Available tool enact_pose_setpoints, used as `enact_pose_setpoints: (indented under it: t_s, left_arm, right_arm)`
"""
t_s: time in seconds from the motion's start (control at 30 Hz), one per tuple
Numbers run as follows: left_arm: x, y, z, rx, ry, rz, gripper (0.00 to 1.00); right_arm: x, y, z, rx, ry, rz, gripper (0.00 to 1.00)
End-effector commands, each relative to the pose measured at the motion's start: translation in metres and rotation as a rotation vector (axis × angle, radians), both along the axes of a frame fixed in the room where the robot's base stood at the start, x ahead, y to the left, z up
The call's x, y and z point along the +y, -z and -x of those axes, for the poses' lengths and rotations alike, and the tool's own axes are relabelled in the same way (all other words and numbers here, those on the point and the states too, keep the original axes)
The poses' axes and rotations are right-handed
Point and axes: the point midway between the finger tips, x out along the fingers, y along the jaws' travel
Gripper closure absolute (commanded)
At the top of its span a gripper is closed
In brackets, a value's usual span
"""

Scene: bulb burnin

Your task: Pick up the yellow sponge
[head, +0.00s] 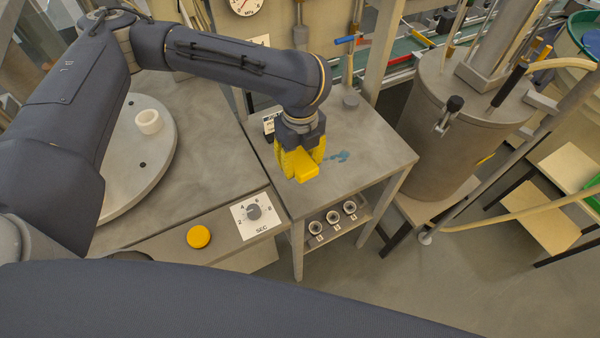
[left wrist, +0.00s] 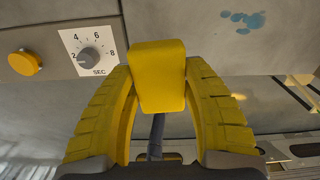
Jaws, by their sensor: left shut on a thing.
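The yellow sponge (head: 303,168) is between the yellow fingers of my left gripper (head: 300,160) in the head view, over the grey side table. In the left wrist view the sponge (left wrist: 158,75) is a yellow block gripped between the two ribbed fingertips of the left gripper (left wrist: 158,85). The left gripper is shut on it. Whether the sponge touches the table top is hard to tell. My right gripper is not in view.
The side table (head: 375,150) has a blue stain (head: 338,157) and a small grey cylinder (head: 351,101). To the left are a timer dial (head: 253,212), a yellow button (head: 199,237) and a round plate (head: 120,185) with a white ring (head: 149,121). A large metal tank (head: 435,150) stands right.

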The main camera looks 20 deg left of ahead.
Motion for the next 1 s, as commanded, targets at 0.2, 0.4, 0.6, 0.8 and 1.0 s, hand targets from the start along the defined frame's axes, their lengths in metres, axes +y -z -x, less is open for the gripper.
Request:
enact_pose_setpoints:
  t_s: [0.2, 0.4, 0.6, 0.8, 1.0]
  left_arm:
    - [0.0, -0.044, -0.001, -0.005, 0.001, -0.001, 0.73]
    - [0.0, -0.073, 0.0, -0.004, 0.0, -0.001, 0.73]
    - [0.0, -0.092, 0.0, -0.001, 0.0, -0.001, 0.73]
    - [0.0, -0.1, 0.0, 0.0, 0.0, 0.0, 0.73]
    - [0.0, -0.101, 0.001, 0.001, 0.0, -0.001, 0.73]
  right_arm:
    - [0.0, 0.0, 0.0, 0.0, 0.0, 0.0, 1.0]
    - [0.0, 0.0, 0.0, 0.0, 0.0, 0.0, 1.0]
    - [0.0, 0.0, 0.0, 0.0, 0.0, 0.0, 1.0]
    - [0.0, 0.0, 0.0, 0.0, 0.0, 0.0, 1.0]
    - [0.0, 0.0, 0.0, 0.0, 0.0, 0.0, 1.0]
